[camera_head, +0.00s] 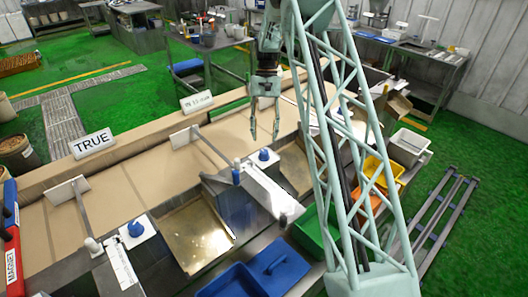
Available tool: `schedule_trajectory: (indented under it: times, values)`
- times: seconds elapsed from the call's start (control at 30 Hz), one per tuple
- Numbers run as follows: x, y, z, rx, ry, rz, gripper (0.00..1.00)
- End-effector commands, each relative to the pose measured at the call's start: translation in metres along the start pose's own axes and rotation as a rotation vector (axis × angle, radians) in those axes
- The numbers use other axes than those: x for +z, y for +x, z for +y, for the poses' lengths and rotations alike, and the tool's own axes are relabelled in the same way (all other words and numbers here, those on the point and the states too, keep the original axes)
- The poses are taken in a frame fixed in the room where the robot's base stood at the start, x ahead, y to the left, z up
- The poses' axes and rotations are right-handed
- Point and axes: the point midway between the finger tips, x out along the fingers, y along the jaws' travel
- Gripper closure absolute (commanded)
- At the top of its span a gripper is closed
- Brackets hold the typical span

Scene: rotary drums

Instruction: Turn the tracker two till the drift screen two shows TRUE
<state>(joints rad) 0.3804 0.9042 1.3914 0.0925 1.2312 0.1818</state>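A white sign-like screen (92,143) at the left reads TRUE. A second, smaller screen (196,102) near the middle carries text too small to read surely. Blue knobs on white plates stand on the bench: one knob (136,229) at the left front, another knob (264,155) near the middle. No label showing which is tracker two or drift screen two is readable. My gripper (264,137) hangs pointing down with its fingers apart and nothing between them. In the picture it is just above the middle knob; I see no contact.
A metal rack (430,225) lies on the green floor at right.

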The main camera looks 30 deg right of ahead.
Motion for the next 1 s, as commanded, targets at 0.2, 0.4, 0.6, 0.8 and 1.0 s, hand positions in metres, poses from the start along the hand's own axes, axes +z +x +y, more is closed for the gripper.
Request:
schedule_trajectory:
  times: [0.2,0.4,0.6,0.8,1.0]
  values:
    - [0.001,0.029,0.0,0.0,0.0,-0.002,0.62]
    - [0.001,0.054,0.0,0.0,0.0,-0.001,0.62]
    - [0.0,0.071,0.0,0.0,0.0,0.0,0.62]
    - [0.0,0.079,0.0,0.0,0.0,0.0,0.62]
    - [0.0,0.08,0.0,0.0,0.0,0.0,0.62]
